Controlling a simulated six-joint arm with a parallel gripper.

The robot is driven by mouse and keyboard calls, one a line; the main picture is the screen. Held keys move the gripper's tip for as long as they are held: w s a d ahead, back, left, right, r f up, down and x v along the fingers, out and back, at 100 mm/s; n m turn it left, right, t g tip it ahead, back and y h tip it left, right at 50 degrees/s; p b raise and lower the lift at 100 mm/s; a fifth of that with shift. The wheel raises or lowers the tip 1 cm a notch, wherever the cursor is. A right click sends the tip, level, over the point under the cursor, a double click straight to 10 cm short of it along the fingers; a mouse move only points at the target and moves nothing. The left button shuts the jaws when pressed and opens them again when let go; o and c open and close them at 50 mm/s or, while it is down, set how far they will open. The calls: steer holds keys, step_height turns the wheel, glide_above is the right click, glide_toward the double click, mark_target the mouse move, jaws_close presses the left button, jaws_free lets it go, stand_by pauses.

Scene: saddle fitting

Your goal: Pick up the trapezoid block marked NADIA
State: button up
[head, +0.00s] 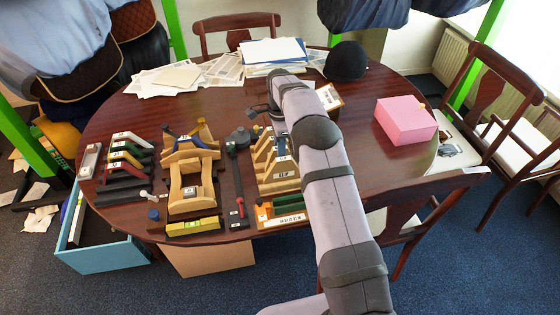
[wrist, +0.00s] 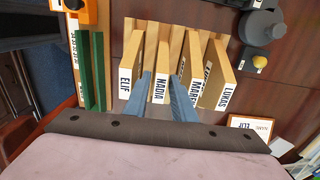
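The trapezoid block marked NADIA (wrist: 160,88) stands in a row of similar wooden blocks in the wrist view, its white label facing me. Whether either finger touches the block cannot be told. In the head view the wooden block row (head: 265,150) is just left of my arm; the NADIA label is not readable there.
A block marked LUKAS (wrist: 218,86) closes the row on the right. Green bars (wrist: 92,70) lie to its left. A dark grey round object (wrist: 260,28) and a name card (wrist: 250,124) are at right. A pink box (head: 405,120) stands on the table's right side.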

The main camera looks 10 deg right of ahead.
steer(key=shift+f+p, duration=0.7)
steer(key=shift+f, duration=1.35)
jaws_close()
steer(key=shift+r, duration=0.1)
